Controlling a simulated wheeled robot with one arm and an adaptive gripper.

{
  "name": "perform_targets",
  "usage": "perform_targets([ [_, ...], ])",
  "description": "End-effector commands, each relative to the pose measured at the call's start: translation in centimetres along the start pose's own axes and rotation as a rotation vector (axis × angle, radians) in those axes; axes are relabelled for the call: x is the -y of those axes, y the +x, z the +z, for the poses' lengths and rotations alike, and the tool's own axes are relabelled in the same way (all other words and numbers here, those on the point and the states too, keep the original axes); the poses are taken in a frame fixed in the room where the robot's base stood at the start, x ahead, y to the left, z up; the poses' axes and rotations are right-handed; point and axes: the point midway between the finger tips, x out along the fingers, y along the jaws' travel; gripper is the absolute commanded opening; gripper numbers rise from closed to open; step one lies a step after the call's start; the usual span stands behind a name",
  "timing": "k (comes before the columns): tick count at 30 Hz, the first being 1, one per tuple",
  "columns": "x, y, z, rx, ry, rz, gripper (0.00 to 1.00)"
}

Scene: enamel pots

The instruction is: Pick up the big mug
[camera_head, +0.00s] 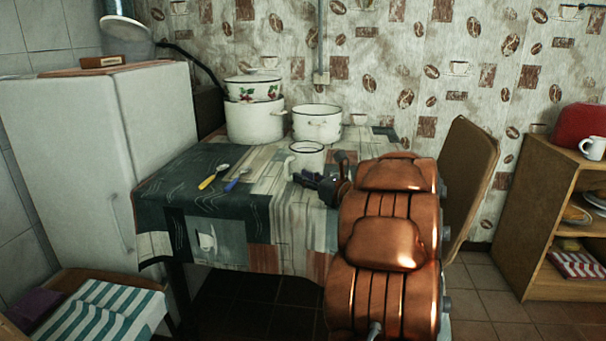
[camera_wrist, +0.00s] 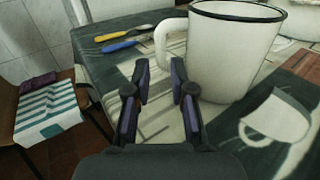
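The big mug (camera_head: 307,157) is white enamel with a dark rim and stands upright on the table (camera_head: 290,225). In the wrist view the mug (camera_wrist: 232,55) is close, at the upper right, with its handle (camera_wrist: 165,42) on its left side. My gripper (camera_wrist: 162,85) is open, with nothing between its fingers. Its fingertips are just in front of the mug, below the handle in the picture; I cannot tell whether they touch it. In the head view my gripper (camera_head: 312,180) is at the mug's near side, partly hidden by my copper-coloured arm.
Behind the mug stand a white pot (camera_head: 317,124) and stacked pots (camera_head: 256,122). A yellow-handled utensil (camera_head: 209,182) and a blue-handled one (camera_head: 234,182) lie to the left. A fridge (camera_head: 115,150) stands left, a chair (camera_head: 468,180) right. The front left tabletop is clear.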

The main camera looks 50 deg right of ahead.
Motion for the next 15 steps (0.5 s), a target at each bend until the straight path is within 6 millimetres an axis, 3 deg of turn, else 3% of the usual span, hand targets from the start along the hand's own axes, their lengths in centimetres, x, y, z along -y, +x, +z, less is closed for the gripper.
perform_targets([
  [15,0.0,4.4,0.2,-0.001,0.002,0.000,0.23],
])
